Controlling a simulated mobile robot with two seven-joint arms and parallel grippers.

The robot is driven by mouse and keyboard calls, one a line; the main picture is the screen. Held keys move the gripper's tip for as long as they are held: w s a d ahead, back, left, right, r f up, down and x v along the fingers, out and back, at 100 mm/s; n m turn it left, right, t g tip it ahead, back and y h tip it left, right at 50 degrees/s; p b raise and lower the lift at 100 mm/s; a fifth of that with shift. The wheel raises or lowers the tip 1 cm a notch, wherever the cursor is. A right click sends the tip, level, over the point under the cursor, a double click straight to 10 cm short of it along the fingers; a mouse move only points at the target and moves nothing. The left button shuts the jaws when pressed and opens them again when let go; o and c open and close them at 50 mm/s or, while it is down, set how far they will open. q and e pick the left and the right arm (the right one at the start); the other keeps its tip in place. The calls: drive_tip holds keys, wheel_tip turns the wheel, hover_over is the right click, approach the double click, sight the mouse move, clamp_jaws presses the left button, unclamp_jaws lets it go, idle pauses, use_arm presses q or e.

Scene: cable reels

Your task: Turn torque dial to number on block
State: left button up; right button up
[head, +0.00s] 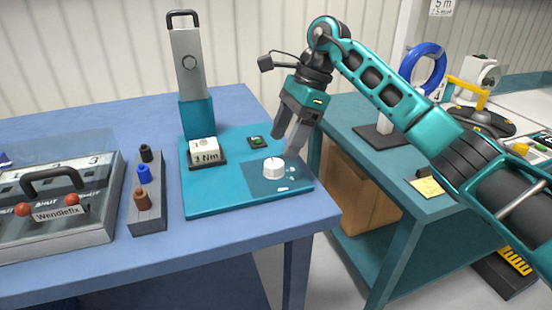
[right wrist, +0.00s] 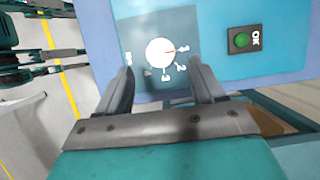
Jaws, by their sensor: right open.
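The white torque dial (head: 274,167) sits on a darker patch of the teal plate (head: 215,200) on the blue table. The white block (head: 204,151), labelled "1 Nm", stands in a dark holder left of the dial. My right gripper (head: 285,148) is open and empty, its fingers above and around the dial area. In the right wrist view its fingertips (right wrist: 158,72) flank the dial's near side, apart from it. My left gripper is not in view.
A green OK button (head: 256,141) sits behind the dial. A grey and teal upright post (head: 190,80) stands behind the block. A holder with coloured pegs (head: 147,205) and a grey "Wendlefix" case (head: 60,230) are at left. The table's right edge is close.

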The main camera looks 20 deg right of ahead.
sight(275, 163)
drive_tip(key=x, duration=0.5)
drive_tip(key=shift+a+f, duration=0.1)
drive_tip(key=shift+f, duration=0.05)
drive_tip(key=c, duration=1.1)
